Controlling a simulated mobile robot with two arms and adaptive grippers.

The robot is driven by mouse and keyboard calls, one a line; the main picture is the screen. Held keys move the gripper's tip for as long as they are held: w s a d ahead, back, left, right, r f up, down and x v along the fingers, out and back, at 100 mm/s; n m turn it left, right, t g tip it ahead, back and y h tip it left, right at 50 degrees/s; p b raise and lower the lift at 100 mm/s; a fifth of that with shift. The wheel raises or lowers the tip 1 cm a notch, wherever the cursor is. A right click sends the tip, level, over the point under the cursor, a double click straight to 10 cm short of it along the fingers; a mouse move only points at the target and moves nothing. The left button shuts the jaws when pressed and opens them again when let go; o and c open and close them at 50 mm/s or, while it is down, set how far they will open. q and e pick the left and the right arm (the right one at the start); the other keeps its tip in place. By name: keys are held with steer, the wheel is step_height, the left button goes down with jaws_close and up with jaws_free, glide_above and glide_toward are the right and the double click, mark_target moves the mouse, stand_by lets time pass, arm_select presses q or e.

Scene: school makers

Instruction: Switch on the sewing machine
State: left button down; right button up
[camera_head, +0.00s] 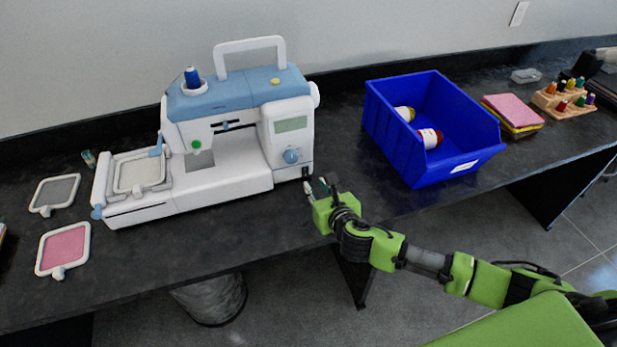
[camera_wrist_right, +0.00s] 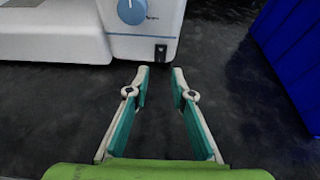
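The white and blue sewing machine (camera_head: 235,130) stands upright on the dark table, left of centre. A small black switch (camera_head: 306,171) sits low at the right end of its front. The switch also shows in the right wrist view (camera_wrist_right: 160,53), below the blue dial (camera_wrist_right: 131,10). My right gripper (camera_head: 318,185) is just in front of and slightly right of that corner. In the right wrist view, its fingertips (camera_wrist_right: 160,70) are apart with nothing between them. The switch lies ahead of the gap, apart from the fingers. My left gripper is not in view.
A blue bin (camera_head: 400,145) with bottles stands right of the machine. Embroidery hoops (camera_head: 64,249) lie at the left. Folded cloths (camera_head: 512,110) and a wooden spool rack (camera_head: 565,103) are farther right. The table front before the machine is clear.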

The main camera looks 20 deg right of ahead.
mark_target(306, 174)
steer(key=shift+x, duration=3.6)
steer(key=shift+c, duration=0.3)
jaws_close()
